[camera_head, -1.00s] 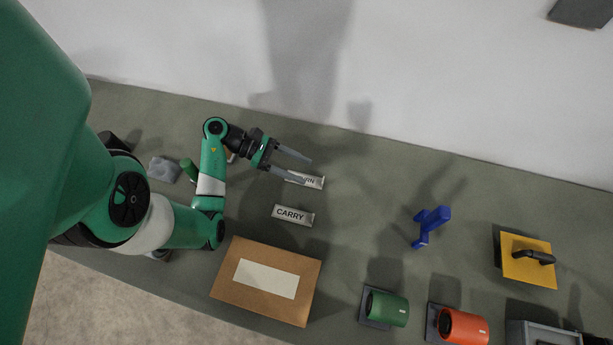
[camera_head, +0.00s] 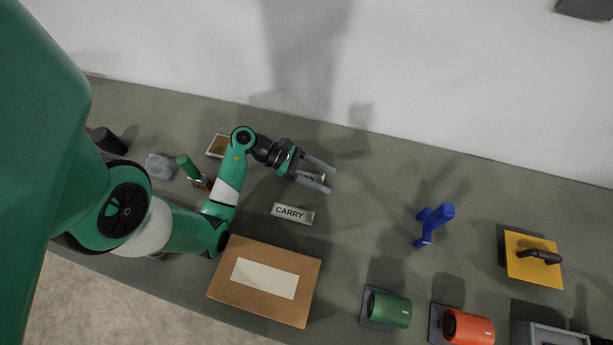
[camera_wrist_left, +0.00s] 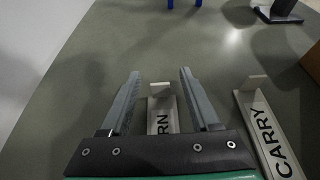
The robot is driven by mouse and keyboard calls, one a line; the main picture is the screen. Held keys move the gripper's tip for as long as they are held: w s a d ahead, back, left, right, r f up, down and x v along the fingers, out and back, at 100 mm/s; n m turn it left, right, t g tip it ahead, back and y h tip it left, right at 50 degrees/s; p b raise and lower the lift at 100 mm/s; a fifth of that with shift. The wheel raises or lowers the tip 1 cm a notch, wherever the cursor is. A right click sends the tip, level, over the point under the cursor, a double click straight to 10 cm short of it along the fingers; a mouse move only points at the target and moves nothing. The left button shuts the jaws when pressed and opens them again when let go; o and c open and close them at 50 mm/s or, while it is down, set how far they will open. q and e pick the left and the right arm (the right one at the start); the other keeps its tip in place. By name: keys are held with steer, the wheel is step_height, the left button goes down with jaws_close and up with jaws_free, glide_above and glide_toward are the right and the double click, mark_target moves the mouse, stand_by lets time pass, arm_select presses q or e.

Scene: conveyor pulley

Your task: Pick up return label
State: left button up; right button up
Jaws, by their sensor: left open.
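The return label is a pale plate with dark lettering (camera_head: 318,177), lying on the grey-green table and partly covered by my left gripper (camera_head: 325,175) in the head view. In the left wrist view the return label (camera_wrist_left: 162,112) shows between the two open fingers, with "RN" readable and its near part hidden behind the gripper body. A small upright tab stands at its far end. My left gripper (camera_wrist_left: 158,98) is open and empty, and I cannot tell its exact height above the label. My right gripper is not in view.
A carry label (camera_head: 292,214) lies just in front, also beside the gripper in the wrist view. A brown box (camera_head: 222,286) with a pale top panel is nearer. A blue stand (camera_head: 433,220), green roller (camera_head: 390,309) and orange roller (camera_head: 468,328) are to the right.

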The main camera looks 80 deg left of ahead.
arm_select(q)
jaws_close()
stand_by(0.3)
steer(key=shift+r+p, duration=0.35)
steer(key=shift+r, duration=0.35)
steer(key=r+p, duration=0.1)
steer(key=s+r, duration=0.1)
steer(key=r, duration=0.1)
steer(key=s+r+p, duration=0.1)
steer(key=r, duration=0.1)
steer(key=shift+d+p, duration=0.1)
steer(key=shift+p, duration=0.25)
steer(key=s+d+r+p, duration=0.2)
steer(key=s+r+p, duration=0.4)
steer(key=s+p, duration=0.5)
steer(key=p, duration=0.8)
steer(key=shift+s+r, duration=0.35)
steer(key=shift+s, duration=0.05)
